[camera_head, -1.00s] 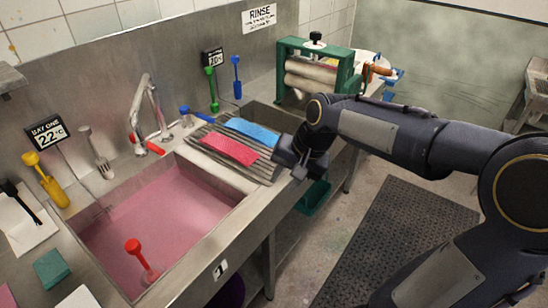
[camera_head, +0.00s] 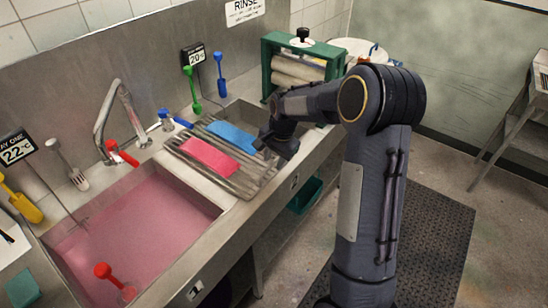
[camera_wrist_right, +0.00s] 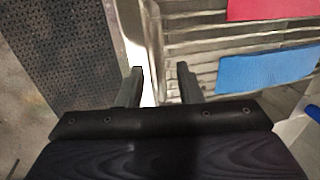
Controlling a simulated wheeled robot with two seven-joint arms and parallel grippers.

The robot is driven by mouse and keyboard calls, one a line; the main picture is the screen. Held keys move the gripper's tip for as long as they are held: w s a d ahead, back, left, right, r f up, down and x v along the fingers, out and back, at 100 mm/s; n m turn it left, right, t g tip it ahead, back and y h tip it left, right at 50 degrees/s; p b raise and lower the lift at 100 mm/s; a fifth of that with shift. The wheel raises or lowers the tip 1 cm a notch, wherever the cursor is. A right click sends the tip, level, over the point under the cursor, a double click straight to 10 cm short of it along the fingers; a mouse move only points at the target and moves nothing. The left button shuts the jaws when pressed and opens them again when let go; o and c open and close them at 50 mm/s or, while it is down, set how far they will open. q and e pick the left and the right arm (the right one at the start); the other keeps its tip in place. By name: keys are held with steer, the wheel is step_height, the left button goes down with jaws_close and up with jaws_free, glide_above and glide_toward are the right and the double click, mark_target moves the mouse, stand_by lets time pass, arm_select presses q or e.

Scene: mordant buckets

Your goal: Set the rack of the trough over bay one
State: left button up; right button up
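The slatted metal rack (camera_head: 247,182) lies across the steel trough (camera_head: 215,250), right of bay one (camera_head: 140,225), which holds pink liquid. It reaches toward the second basin (camera_head: 250,112). A pink cloth (camera_head: 209,157) and a blue cloth (camera_head: 232,137) lie flat on it; both also show in the wrist view. My right gripper (camera_head: 264,148) is at the rack's front right end. In the wrist view the fingers (camera_wrist_right: 160,80) are apart, at the rack's edge rail (camera_wrist_right: 157,45), with a bright strip showing between them. Contact is unclear. My left gripper is out of view.
A green wringer (camera_head: 270,60) is beyond the second basin. A teal bin (camera_head: 305,195) sits below. Floor matting (camera_head: 435,230) lies right.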

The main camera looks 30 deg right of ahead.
steer(key=shift+a+f, duration=0.1)
steer(key=shift+f, duration=0.05)
jaws_close()
stand_by(0.4)
steer(key=s+a, duration=0.3)
steer(key=a, duration=0.6)
steer(key=s+a+b, duration=0.1)
steer(key=s+a, duration=0.3)
steer(key=a, duration=0.5)
steer(key=s+a+b, duration=0.1)
steer(key=s+a, duration=0.3)
steer(key=a, duration=0.5)
steer(key=shift+s+a, duration=0.25)
steer(key=shift+a, duration=0.05)
steer(key=shift+s+a, duration=0.1)
steer(key=shift+a, duration=0.1)
